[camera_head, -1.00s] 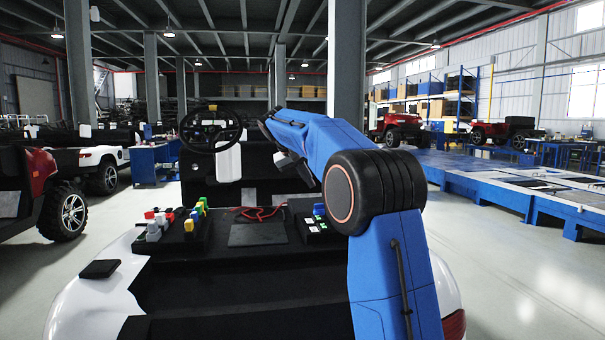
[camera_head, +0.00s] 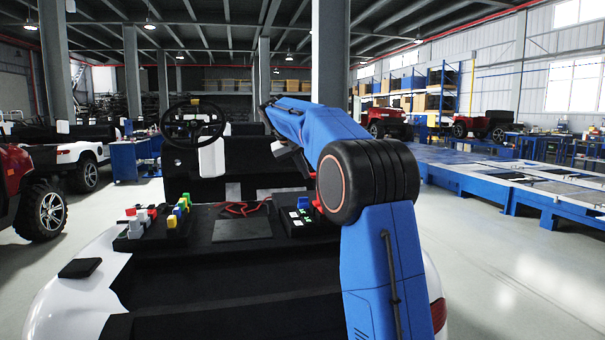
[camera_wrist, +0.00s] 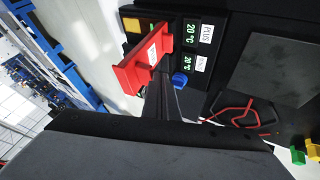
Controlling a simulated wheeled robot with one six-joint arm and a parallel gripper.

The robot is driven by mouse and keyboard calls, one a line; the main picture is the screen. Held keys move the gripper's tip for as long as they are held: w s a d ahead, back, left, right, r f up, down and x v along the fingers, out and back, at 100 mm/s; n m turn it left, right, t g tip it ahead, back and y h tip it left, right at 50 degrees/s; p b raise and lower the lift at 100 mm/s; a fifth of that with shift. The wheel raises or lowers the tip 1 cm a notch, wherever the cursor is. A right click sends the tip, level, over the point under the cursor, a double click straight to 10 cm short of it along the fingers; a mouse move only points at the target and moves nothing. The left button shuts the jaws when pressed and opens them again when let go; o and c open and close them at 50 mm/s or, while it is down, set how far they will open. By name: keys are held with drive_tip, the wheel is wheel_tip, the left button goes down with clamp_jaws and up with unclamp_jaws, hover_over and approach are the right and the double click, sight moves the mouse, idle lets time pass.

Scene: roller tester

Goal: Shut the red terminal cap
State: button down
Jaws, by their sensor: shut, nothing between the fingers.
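The red terminal cap (camera_wrist: 143,65) is near the top middle of the wrist view, beside a black panel with green readouts (camera_wrist: 190,45). It appears to stand up from the panel, with a pale label on one face. My gripper (camera_wrist: 163,85) is shut and empty, its dark fingers close to the cap's lower right edge. I cannot tell whether they touch it. In the head view a small bit of red, likely the cap (camera_head: 318,205), shows at my arm's left edge. My gripper is hidden there behind my blue arm.
A blue knob (camera_wrist: 180,79) sits right of the fingers, with red cables (camera_wrist: 240,112) further right. A block of coloured connectors (camera_head: 160,222) stands left on the vehicle's black deck. A dark flat plate (camera_head: 242,228) lies between. A steering wheel (camera_head: 193,122) rises behind.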

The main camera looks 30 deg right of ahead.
drive_tip(key=d+y, duration=0.1)
drive_tip(key=d, duration=0.1)
drive_tip(key=s+d+y, duration=0.1)
drive_tip(key=d, duration=0.1)
drive_tip(key=s+d+r+t+y, duration=0.1)
drive_tip(key=d+y, duration=0.1)
drive_tip(key=shift+d+m, duration=0.35)
drive_tip(key=shift+m, duration=0.05)
drive_tip(key=s+d+f+m+t+y, duration=0.2)
drive_tip(key=s+d+f+t+y, duration=0.2)
drive_tip(key=d+f+y, duration=0.5)
drive_tip(key=d+y, duration=0.2)
drive_tip(key=d, duration=0.3)
drive_tip(key=shift+f+m, duration=0.2)
drive_tip(key=shift+m, duration=0.1)
drive_tip(key=shift+d, duration=0.15)
